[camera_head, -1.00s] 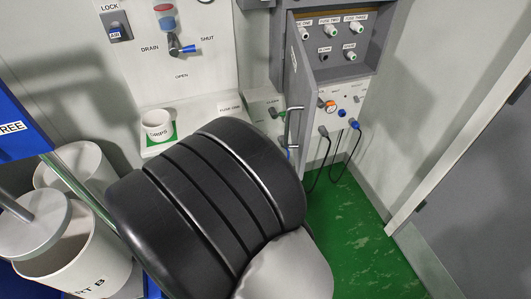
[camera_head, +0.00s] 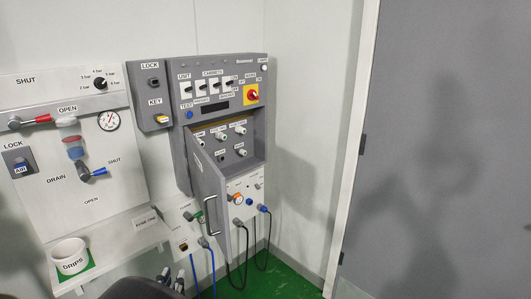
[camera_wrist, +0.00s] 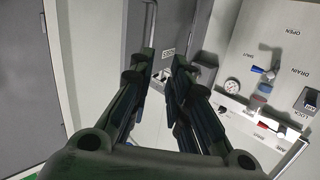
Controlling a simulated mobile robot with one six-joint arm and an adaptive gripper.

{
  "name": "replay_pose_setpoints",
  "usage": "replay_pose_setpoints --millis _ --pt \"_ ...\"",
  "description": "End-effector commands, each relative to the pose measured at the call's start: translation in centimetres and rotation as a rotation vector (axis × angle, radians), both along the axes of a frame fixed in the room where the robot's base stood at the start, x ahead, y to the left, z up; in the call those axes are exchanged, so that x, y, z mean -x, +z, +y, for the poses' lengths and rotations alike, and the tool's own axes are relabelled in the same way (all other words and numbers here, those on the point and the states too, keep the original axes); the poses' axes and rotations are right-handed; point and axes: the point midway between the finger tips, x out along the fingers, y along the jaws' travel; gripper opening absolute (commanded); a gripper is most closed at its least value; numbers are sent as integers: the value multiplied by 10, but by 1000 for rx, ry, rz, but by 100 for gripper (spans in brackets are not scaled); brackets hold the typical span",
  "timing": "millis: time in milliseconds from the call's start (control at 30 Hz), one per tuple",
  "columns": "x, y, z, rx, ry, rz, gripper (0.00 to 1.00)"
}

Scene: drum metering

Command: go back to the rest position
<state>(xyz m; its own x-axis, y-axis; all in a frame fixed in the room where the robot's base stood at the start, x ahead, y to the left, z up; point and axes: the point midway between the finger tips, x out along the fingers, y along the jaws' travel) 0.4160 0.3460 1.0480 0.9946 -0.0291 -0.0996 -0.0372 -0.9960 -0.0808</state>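My gripper (camera_wrist: 160,75) shows in the wrist view with its two dark fingers apart and nothing between them. Behind the gap lie the pale wall panel and a small labelled plate.
The grey cabinet (camera_head: 160,65) has its lower door (camera_head: 207,190) swung open, with a handle and hanging cables. A white DRIPS cup (camera_head: 70,256) stands on a shelf at left. A grey door (camera_head: 440,150) is at right. Green floor (camera_head: 262,283) shows below.

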Motion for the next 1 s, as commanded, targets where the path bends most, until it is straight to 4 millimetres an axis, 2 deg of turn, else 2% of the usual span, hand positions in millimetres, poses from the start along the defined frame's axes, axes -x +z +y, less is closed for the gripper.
replay_pose_setpoints --millis 100,267,367,467,533,667,767,900,1000 --pt "-21 10 -7 -65 35 71 17" --pt "-43 28 -15 -150 112 173 17" --pt "-54 45 -28 -201 173 246 17" --pt "-57 68 -51 -240 248 331 17" --pt "-51 82 -72 -245 298 394 17" --pt "-24 97 -123 -213 358 518 17" --pt "10 99 -171 -156 362 622 17" --pt "72 89 -245 -61 295 786 17" --pt "115 79 -290 -4 216 895 17"
